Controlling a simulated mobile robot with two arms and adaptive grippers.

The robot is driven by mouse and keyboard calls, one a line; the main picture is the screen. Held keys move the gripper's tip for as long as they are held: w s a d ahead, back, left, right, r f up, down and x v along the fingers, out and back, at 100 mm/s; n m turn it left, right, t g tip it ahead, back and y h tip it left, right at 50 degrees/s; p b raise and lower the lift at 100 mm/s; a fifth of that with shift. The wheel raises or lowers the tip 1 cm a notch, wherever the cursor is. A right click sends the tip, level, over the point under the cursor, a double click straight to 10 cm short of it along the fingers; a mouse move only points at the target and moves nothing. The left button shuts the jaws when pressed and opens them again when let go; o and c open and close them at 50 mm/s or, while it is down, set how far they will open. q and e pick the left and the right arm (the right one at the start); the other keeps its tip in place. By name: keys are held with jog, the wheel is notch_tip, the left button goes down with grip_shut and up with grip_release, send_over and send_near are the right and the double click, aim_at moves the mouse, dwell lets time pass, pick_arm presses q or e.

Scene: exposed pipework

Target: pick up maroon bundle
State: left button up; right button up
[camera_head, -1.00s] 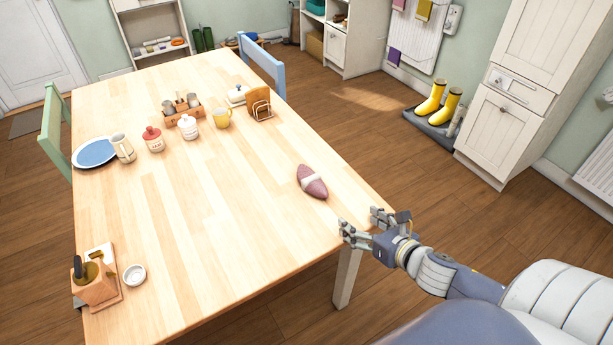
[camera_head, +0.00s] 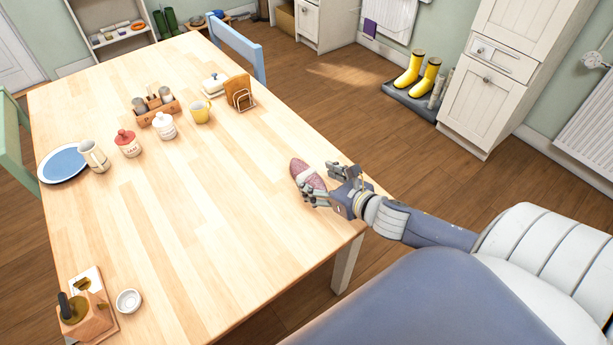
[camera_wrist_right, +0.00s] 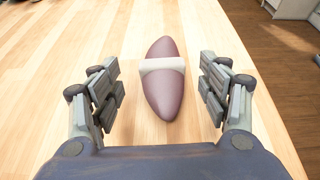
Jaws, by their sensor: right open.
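The maroon bundle (camera_head: 304,172) is a spindle-shaped roll with a pale band round its middle. It lies on the wooden table (camera_head: 215,215) near the right edge. My right gripper (camera_head: 322,182) is open beside the bundle and partly covers its near end in the head view. In the right wrist view the bundle (camera_wrist_right: 163,90) lies between the two open fingers (camera_wrist_right: 162,92), with a gap on each side. The fingers do not visibly touch it. My left gripper is not in view.
A utensil holder (camera_head: 85,313) and small white bowl (camera_head: 129,301) are at the near left. The table around the bundle is clear.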

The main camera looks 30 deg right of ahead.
aim_at(308, 173)
jog(key=shift+w+f, duration=0.1)
jog(key=shift+w, duration=0.3)
jog(key=x, duration=0.4)
jog(key=shift+d, duration=0.1)
jog(key=shift+w+f, duration=0.25)
jog(key=shift+w, duration=0.15)
jog(key=shift+c, duration=0.6)
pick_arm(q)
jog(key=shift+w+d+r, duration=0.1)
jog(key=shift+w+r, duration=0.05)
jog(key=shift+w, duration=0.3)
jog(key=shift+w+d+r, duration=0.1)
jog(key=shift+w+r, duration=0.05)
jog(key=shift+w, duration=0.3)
pick_arm(e)
jog(key=c, duration=1)
